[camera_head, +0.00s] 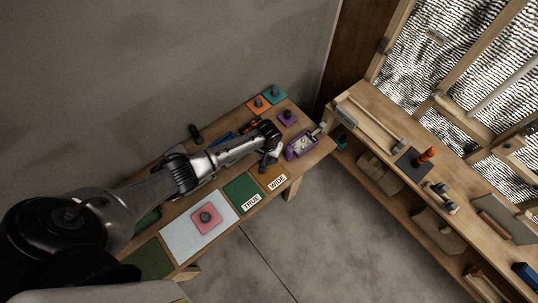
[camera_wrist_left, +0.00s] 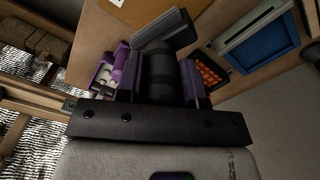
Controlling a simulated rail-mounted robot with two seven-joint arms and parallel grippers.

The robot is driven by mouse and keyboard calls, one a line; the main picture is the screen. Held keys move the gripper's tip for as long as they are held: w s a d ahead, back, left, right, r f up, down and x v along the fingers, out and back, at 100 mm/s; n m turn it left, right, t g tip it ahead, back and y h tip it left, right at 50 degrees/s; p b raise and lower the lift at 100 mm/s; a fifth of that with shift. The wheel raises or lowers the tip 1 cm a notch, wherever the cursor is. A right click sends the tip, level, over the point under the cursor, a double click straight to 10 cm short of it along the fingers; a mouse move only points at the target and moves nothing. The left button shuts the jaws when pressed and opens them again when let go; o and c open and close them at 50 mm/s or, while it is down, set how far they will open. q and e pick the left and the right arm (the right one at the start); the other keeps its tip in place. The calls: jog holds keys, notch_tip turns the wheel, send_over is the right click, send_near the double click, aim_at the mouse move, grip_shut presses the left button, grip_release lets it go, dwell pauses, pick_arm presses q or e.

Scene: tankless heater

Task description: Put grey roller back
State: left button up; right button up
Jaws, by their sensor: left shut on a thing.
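My left gripper (camera_head: 270,150) is over the far part of the long wooden table in the head view, just left of the purple tray. In the left wrist view the left gripper (camera_wrist_left: 160,88) is shut on a dark grey piece, which I take to be the grey roller (camera_wrist_left: 164,34). It has a dark round body between the fingers and a lighter grey block at its end. In the head view the gripper partly hides it. I cannot tell whether it touches the table. My right gripper is in neither view.
The purple tray (camera_head: 302,145) holds pale pieces. A blue tray (camera_wrist_left: 258,45) and an orange piece (camera_wrist_left: 209,70) lie nearby. A pink block (camera_head: 207,217) sits on a white sheet (camera_head: 181,240). Green and brown mats lie beside "TRUE" and "WIDE" labels. A workbench (camera_head: 360,132) stands at right.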

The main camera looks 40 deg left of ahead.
aim_at(268, 161)
pick_arm(q)
jog(key=shift+a+r, duration=0.1)
jog(key=shift+a, duration=0.15)
jog(key=shift+d, duration=0.2)
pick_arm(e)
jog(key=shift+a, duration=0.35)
pick_arm(q)
jog(key=shift+p, duration=0.5)
notch_tip(268, 161, down, 3)
jog(key=shift+r+b, duration=0.1)
jog(key=shift+b, duration=1.05)
jog(key=shift+f+b, duration=1.05)
jog(key=shift+f, duration=0.6)
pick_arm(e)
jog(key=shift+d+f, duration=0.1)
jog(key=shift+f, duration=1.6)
pick_arm(q)
jog(key=shift+f, duration=0.25)
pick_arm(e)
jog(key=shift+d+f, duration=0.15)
